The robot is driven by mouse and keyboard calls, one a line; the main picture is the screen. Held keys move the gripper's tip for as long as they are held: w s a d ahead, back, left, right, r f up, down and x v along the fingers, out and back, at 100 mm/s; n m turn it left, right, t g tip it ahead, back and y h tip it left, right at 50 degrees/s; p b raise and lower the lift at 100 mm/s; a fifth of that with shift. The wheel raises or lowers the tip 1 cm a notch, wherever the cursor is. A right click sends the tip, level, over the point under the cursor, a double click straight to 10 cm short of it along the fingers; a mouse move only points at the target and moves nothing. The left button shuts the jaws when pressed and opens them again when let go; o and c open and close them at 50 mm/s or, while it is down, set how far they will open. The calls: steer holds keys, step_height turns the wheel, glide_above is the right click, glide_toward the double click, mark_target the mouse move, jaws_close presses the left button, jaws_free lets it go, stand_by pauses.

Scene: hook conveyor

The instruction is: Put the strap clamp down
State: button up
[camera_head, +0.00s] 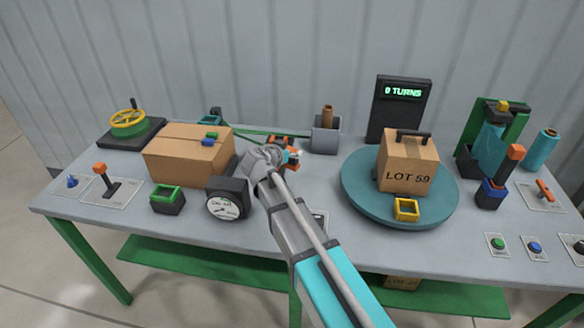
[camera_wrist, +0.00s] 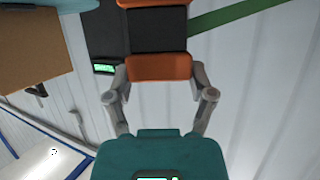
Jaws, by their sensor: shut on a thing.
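The strap clamp (camera_head: 281,140), orange and black, is at my gripper (camera_head: 291,156) near the back middle of the table. In the wrist view the clamp (camera_wrist: 158,67) shows as a black block with orange ends between my gripper's fingers (camera_wrist: 158,85). My gripper is shut on it. A green strap (camera_head: 250,134) runs behind the cardboard box near the clamp; a green band (camera_wrist: 235,15) also shows beside the clamp in the wrist view. My arm hides part of the table below, and I cannot tell whether the clamp touches the tabletop.
A cardboard box (camera_head: 185,160) and a round gauge (camera_head: 228,203) stand left of my arm. The LOT 59 box (camera_head: 408,165) sits on a blue turntable (camera_head: 365,205) to the right. A grey cylinder block (camera_head: 325,140) is close right of the clamp. A display (camera_head: 402,100) reads 0 TURNS.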

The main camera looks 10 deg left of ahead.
steer(key=shift+w+a+f+b, duration=0.1)
steer(key=shift+w+f+b, duration=0.75)
steer(key=shift+f, duration=0.2)
steer(key=shift+w+f+b, duration=0.8)
steer(key=shift+f+b, duration=0.05)
steer(key=shift+f, duration=0.15)
steer(key=shift+w+f+b, duration=0.25)
steer(key=shift+f+b, duration=0.3)
steer(key=shift+f, duration=0.05)
steer(key=shift+w+f+b, duration=0.2)
steer(key=shift+f+b, duration=1.2)
steer(key=shift+b, duration=0.05)
steer(key=shift+f, duration=0.2)
steer(key=o, duration=1.2)
steer(key=shift+c, duration=0.2)
steer(key=shift+r, duration=0.1)
steer(key=shift+r, duration=0.15)
